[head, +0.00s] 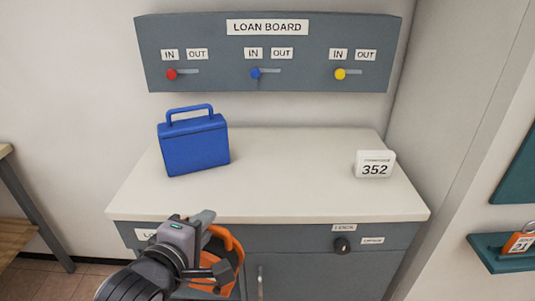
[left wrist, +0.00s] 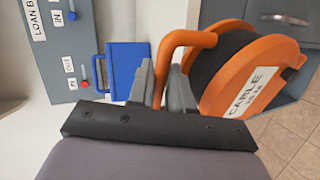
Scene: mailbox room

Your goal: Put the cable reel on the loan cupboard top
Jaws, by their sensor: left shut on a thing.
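The orange and black cable reel (head: 229,252) hangs from my left gripper (head: 207,226), in front of the cupboard's front edge and below the level of its top. In the left wrist view, the fingers (left wrist: 162,85) are shut on the reel's orange handle (left wrist: 166,55), and the reel's labelled side (left wrist: 252,90) faces the camera. The loan cupboard top (head: 290,180) is a pale flat surface. My left arm hides part of the reel and the cupboard front in the head view. My right gripper is not in view.
A blue case (head: 194,146) stands on the left of the top, and a white block reading 352 (head: 375,165) stands at the right. The middle and front of the top are clear. The loan board (head: 268,52) is on the wall behind. A teal shelf (head: 500,258) is at the right.

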